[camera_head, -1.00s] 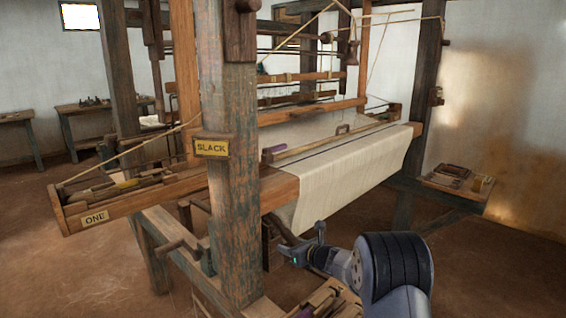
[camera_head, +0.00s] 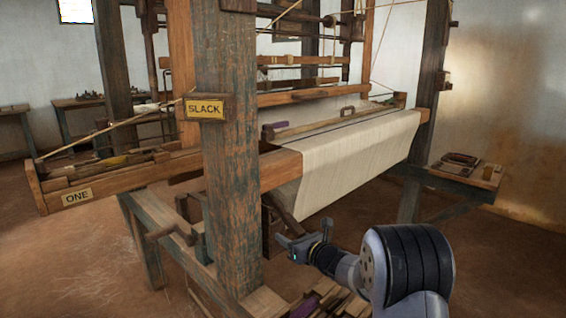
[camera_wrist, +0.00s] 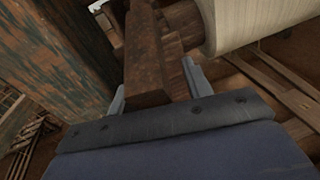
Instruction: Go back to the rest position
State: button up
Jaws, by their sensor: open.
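My gripper (camera_head: 291,242) is low in front of the loom, to the right of the front post, near the lower end of a dark wooden lever (camera_head: 285,211). In the wrist view my gripper (camera_wrist: 153,88) is open, with its two fingers apart. A brown wooden bar (camera_wrist: 148,52) shows in the space between the fingers. I cannot tell whether it lies between them or beyond them. The loom's front post (camera_head: 228,150) carries a yellow "SLACK" sign (camera_head: 204,108).
Pale cloth (camera_head: 345,160) hangs over the loom's front beam, just above my gripper. A tray marked "ONE" (camera_head: 76,197) juts out left. A bench with wooden pieces (camera_head: 325,302) lies below my arm. A low shelf (camera_head: 470,176) stands right. Floor at lower right is open.

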jog(key=s+d+f+t+b, duration=0.1)
jog(key=s+d+b, duration=0.1)
jog(key=s+d, duration=0.3)
jog(key=shift+s+d+f+y, duration=0.3)
jog(key=shift+s+d, duration=0.05)
jog(key=shift+s, duration=1)
